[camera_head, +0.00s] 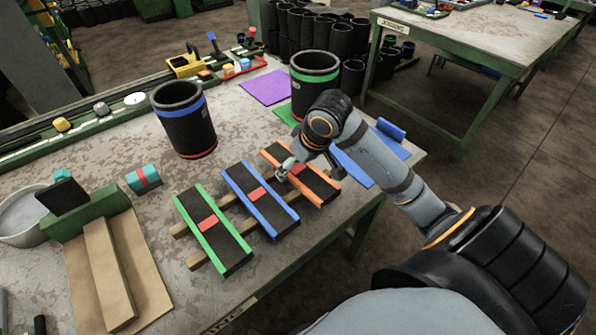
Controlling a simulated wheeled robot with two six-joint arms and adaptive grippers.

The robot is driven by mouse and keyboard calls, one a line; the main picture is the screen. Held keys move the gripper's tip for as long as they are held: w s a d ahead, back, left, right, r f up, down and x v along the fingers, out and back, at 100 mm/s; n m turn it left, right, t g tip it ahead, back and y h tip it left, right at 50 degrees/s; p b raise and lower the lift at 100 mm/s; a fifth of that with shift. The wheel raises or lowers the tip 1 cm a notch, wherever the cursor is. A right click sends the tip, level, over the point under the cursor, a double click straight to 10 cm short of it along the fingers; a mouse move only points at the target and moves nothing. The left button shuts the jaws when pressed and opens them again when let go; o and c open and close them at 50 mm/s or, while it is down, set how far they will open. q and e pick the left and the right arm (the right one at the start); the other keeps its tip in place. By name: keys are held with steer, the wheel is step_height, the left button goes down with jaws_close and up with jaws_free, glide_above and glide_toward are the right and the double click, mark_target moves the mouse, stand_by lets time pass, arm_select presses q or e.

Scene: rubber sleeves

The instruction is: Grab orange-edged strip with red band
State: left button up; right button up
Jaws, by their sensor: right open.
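The orange-edged strip (319,185) is black with orange long edges and a red band, and it lies rightmost of three strips on wooden slats on the table. My right gripper (287,168) is open and over the upper middle part of this strip, by its red band. The gripper and wrist partly hide the strip and band, and I cannot tell whether the fingers touch it. My left gripper is not in view.
A blue-edged strip (248,188) and a green-edged strip (203,216), each with a red band, lie to the left. Black sleeves with a blue rim (185,125) and a green rim (314,92) stand behind. A blue sheet (352,168) lies right of the orange-edged strip.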

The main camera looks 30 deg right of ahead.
steer(key=c, duration=1.3)
steer(key=shift+o, duration=0.2)
steer(key=shift+r, duration=0.1)
